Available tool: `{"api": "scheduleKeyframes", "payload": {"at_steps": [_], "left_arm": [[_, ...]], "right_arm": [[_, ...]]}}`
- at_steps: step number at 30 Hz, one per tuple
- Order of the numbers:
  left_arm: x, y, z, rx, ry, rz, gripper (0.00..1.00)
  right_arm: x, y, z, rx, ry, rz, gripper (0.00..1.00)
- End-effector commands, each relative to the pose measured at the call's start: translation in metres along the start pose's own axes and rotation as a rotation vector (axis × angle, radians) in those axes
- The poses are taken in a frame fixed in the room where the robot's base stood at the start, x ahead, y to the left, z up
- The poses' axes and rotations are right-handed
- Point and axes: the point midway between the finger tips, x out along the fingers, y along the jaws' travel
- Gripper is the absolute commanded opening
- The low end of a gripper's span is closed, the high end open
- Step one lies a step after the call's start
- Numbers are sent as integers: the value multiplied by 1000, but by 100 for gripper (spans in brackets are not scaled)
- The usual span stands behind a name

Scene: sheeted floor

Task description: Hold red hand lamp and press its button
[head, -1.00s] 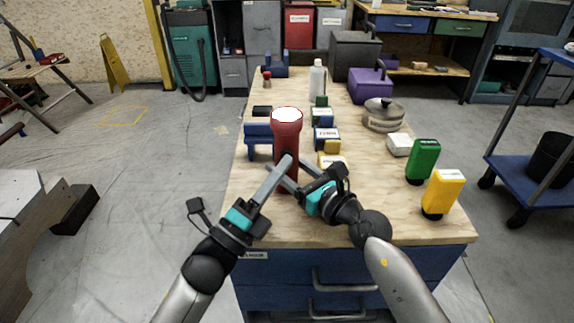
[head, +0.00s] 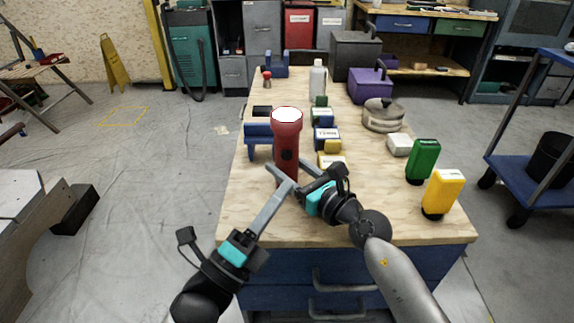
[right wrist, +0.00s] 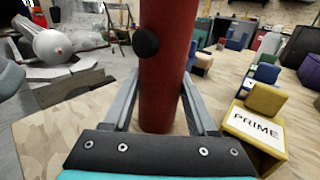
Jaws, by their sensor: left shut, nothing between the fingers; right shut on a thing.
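The red hand lamp (head: 287,132) stands upright on the wooden bench, its pale lens end up. Its round black button (head: 286,155) faces me and is uncovered; the button also shows in the right wrist view (right wrist: 145,43). My right gripper (head: 284,165) is shut on the lower body of the lamp, one finger on each side; the red body is between the fingers in the right wrist view (right wrist: 170,85). My left gripper (head: 289,184) is shut and empty. Its tip appears below the button in the head view, near the right gripper's finger; I cannot tell whether they touch.
The wooden bench top (head: 250,220) has a blue holder (head: 258,138) left of the lamp. The front left of the bench is clear.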

Motion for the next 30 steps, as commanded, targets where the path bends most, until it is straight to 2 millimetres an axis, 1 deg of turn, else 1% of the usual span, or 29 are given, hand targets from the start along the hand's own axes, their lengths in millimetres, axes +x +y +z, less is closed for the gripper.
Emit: {"api": "scheduleKeyframes", "payload": {"at_steps": [8, 9, 17, 18, 26, 30], "left_arm": [[-2, -2, -1, 2, 0, -1, 0], [-2, -2, -1, 2, 0, -1, 0], [-2, -2, -1, 1, 0, -1, 0], [-2, -2, -1, 1, 0, -1, 0], [-2, -2, -1, 1, 0, -1, 0], [-2, -2, -1, 1, 0, -1, 0]], "right_arm": [[0, 0, -1, 1, 1, 1, 0], [0, 0, 0, 0, -1, 0, 61], [0, 0, 0, 0, 0, 0, 91], [0, 0, 0, 0, 0, 0, 93], [-1, 0, -1, 0, 2, 0, 93], [-11, -1, -2, 0, 3, -1, 93]]}}
